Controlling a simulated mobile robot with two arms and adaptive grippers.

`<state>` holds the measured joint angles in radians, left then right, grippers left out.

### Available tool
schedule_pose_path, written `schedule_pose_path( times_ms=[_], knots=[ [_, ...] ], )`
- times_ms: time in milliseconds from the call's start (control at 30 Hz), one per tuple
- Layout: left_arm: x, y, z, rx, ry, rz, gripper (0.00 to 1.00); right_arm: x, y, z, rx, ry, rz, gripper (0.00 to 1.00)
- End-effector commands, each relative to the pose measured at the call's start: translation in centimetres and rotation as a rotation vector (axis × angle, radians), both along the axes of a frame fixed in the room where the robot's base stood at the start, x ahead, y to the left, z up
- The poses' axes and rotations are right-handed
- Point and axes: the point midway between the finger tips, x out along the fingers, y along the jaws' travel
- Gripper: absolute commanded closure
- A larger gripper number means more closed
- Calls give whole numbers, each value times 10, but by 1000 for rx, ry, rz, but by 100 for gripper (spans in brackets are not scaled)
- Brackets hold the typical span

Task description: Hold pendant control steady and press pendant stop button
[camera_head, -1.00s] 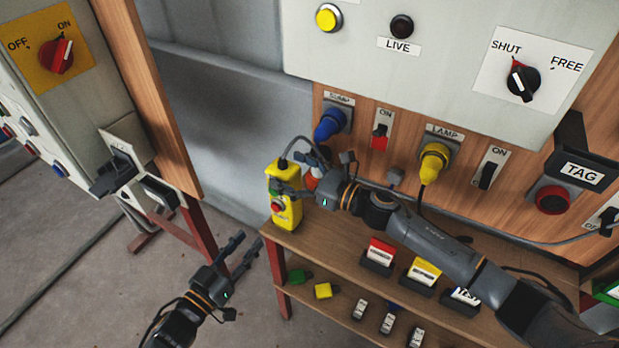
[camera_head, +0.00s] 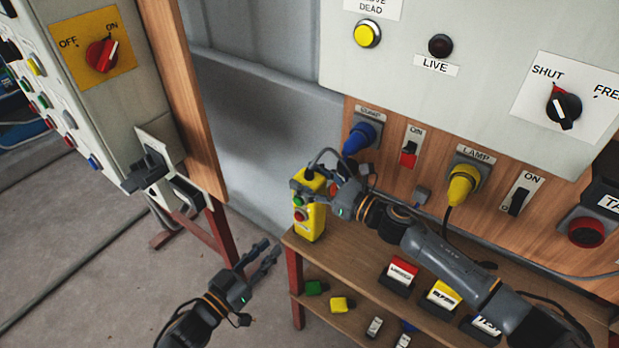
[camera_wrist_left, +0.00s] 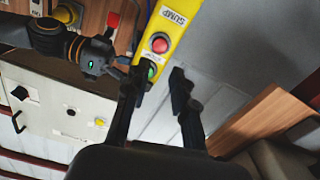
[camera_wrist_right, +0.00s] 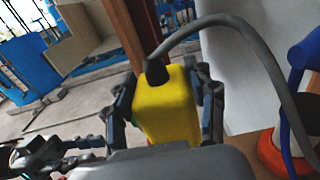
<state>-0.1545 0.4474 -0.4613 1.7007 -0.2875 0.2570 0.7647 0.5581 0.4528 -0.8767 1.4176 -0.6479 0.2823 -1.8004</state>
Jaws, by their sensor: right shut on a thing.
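The yellow pendant control (camera_head: 312,222) stands upright at the left end of the wooden bench. Its front has a red button (camera_head: 300,215) and a green button (camera_head: 298,201) above it. My right gripper (camera_head: 312,190) is shut on the pendant's upper part; the right wrist view shows its fingers on both sides of the yellow body (camera_wrist_right: 168,105). My left gripper (camera_head: 270,252) is open and empty, in front of the pendant and apart from it. In the left wrist view, the red button (camera_wrist_left: 159,44) and the SUMP label (camera_wrist_left: 173,16) show beyond the open fingers (camera_wrist_left: 153,95).
A grey cable runs from the pendant's top. A blue plug (camera_head: 358,139) and yellow plug (camera_head: 463,186) sit in the wooden panel behind. Colored tags (camera_head: 402,272) stand on the bench (camera_head: 345,262). A control cabinet (camera_head: 120,110) is at left. Floor left of the bench is clear.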

Motion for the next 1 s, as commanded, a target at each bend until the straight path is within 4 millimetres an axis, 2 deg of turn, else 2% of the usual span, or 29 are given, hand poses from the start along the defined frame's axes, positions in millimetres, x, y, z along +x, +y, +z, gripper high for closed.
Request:
schedule_pose_path(
  times_ms=[33, 100, 1000],
  knots=[
    [0, 0, 0, 0, 0, 0, 91, 0, 0, 0, 0, 0, 0, 93],
    [0, 0, 0, 0, 0, 0, 100, 0, 0, 0, 0, 0, 0, 93],
    [0, 0, 0, 0, 0, 0, 100, 0, 0, 0, -1, 1, -1, 93]
  ],
)
